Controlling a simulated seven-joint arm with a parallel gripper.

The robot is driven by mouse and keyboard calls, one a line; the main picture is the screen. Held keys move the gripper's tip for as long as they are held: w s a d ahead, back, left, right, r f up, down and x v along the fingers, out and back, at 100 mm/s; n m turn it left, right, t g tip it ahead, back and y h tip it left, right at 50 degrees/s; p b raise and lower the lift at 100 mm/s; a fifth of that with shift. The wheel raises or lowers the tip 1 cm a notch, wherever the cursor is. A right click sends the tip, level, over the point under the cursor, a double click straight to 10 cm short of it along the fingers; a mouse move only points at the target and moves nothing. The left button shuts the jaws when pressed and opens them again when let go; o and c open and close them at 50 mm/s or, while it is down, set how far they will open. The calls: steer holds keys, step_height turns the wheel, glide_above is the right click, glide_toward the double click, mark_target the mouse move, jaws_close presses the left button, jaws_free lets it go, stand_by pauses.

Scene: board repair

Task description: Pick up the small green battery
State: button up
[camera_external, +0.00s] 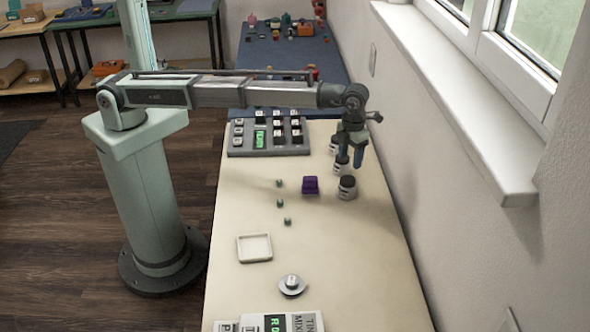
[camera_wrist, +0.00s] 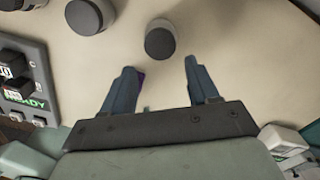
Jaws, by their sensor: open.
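Three small green pieces lie on the pale table, left of the purple block: an upper one (camera_external: 279,183), a middle one (camera_external: 280,203) and a lower one (camera_external: 287,221). They are too small to tell which is a battery. My gripper (camera_external: 356,166) is above the right side of the table, near the dark-capped jars, to the right of and apart from the green pieces. In the wrist view my gripper (camera_wrist: 156,82) has its two blue fingers spread wide with nothing held. A small green bit (camera_wrist: 147,109) shows just by the palm, partly hidden.
The lower right is clear.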

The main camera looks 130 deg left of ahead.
steer(key=shift+c, duration=0.5)
steer(key=shift+w+d, duration=0.1)
steer(key=shift+d, duration=0.1)
steer(key=s+d+r, duration=0.1)
steer(key=d, duration=0.2)
steer(key=n, duration=2.1)
glide_above(279, 181)
steer(key=shift+w+f, duration=0.15)
steer(key=shift+f, duration=2)
steer(key=shift+w+f, duration=0.15)
steer(key=shift+f, duration=2)
steer(key=shift+s+a+f, duration=0.1)
steer(key=shift+s+f, duration=0.05)
steer(key=shift+f, duration=1.15)
steer(key=shift+s+f, duration=0.15)
steer(key=shift+f, duration=1.15)
